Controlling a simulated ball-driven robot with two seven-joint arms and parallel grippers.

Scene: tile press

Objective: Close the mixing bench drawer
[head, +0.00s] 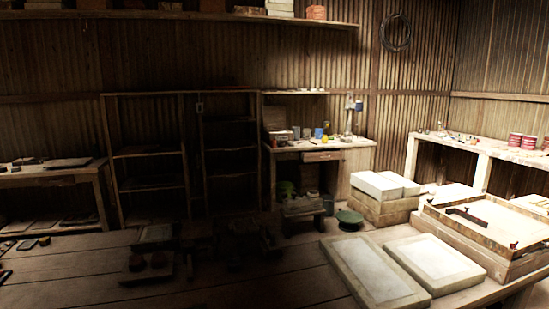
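A wooden bench (358,146) stands against the back wall, right of the middle in the head view, with pots and cups on its top. Neither of my grippers shows in the head view.
A low stool (303,206) and a round green object (349,218) stand on the floor before the bench. Pale blocks (385,184) are stacked at its right. A large plank table (90,268) with framed slabs (372,274) fills the foreground.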

